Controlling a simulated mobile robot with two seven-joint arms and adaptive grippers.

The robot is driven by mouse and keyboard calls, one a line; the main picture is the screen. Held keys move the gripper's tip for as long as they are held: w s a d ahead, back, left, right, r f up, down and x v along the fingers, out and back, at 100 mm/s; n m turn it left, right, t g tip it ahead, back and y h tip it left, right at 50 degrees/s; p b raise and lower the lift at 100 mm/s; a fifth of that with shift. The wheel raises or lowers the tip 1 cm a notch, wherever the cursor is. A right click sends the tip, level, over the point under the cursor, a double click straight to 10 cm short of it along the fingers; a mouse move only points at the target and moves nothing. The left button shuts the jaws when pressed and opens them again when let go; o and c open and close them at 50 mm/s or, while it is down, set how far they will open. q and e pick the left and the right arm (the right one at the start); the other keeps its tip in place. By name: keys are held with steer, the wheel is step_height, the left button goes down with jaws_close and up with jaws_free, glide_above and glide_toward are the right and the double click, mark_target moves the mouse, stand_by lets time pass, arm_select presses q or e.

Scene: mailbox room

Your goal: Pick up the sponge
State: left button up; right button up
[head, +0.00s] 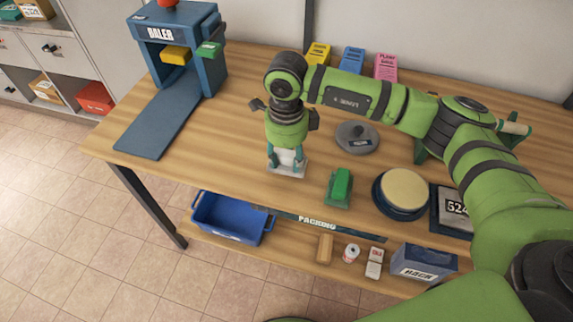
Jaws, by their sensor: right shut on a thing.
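My right gripper (286,164) points down at the middle of the wooden table. It is shut on a small pale block (289,171), which is at or just above the tabletop. The fingers hide part of the block, and I cannot tell for sure whether it is the sponge. A round, pale yellow pad (405,189) sits in a dark blue dish to the right, clear of the gripper; it also looks sponge-like. My left gripper is not in view.
A green block (341,186) on a stand and a grey round thing (357,137) are close to the gripper. A blue baler (182,50) stands at the back left. A blue bin (232,218) is on the lower shelf. The table's left front is clear.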

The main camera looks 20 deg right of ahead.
steer(key=s+d+r+b, duration=0.3)
steer(key=s+d+r, duration=0.2)
steer(key=s+r, duration=0.3)
steer(key=s, duration=0.2)
steer(key=shift+s, duration=0.3)
steer(key=shift+o, duration=1.3)
steer(key=shift+c, duration=0.6)
steer(key=shift+a, duration=0.1)
